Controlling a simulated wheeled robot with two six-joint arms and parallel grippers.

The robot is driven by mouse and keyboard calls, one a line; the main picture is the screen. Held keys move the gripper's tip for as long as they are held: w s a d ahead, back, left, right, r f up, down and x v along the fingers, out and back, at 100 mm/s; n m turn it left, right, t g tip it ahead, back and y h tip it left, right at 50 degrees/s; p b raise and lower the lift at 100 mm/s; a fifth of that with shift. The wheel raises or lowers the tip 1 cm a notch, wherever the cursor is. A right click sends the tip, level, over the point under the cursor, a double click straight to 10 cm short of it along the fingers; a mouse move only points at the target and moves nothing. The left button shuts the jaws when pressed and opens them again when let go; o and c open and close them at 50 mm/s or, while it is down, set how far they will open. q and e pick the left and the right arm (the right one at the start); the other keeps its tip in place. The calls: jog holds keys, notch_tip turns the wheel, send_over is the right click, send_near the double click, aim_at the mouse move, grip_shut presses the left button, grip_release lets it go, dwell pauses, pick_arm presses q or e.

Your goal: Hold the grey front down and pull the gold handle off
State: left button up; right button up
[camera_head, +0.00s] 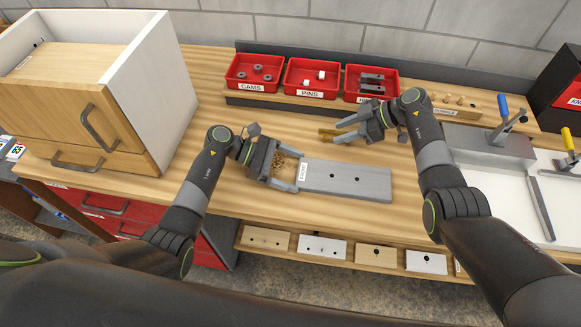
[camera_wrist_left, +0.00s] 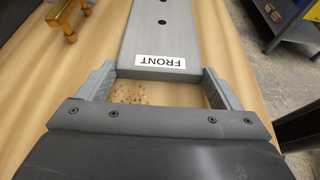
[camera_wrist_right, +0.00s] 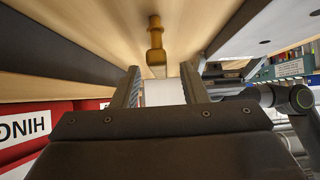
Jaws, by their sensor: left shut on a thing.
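The grey front (camera_head: 345,179) lies flat on the bench, with a FRONT label at its left end and dark holes in its face. My left gripper (camera_head: 285,172) is shut on that labelled end, one finger along each long edge; the front also shows in the left wrist view (camera_wrist_left: 165,35). The gold handle (camera_head: 328,133) is behind the front, apart from it, at my right gripper's fingertips. The left wrist view also shows the handle (camera_wrist_left: 70,16). My right gripper (camera_wrist_right: 160,75) has its fingers apart, with the handle (camera_wrist_right: 155,40) ahead of the gap; contact is unclear.
Red bins (camera_head: 313,78) of cams, pins and other parts stand along the back. A wooden cabinet (camera_head: 85,90) is at the left. A white fixture with clamps (camera_head: 495,150) is at the right. Wood crumbs (camera_head: 284,161) lie by my left gripper.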

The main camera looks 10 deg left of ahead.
jog(key=v, duration=1.2)
pick_arm(q)
jog(key=o, duration=1)
jog(key=v, duration=1.2)
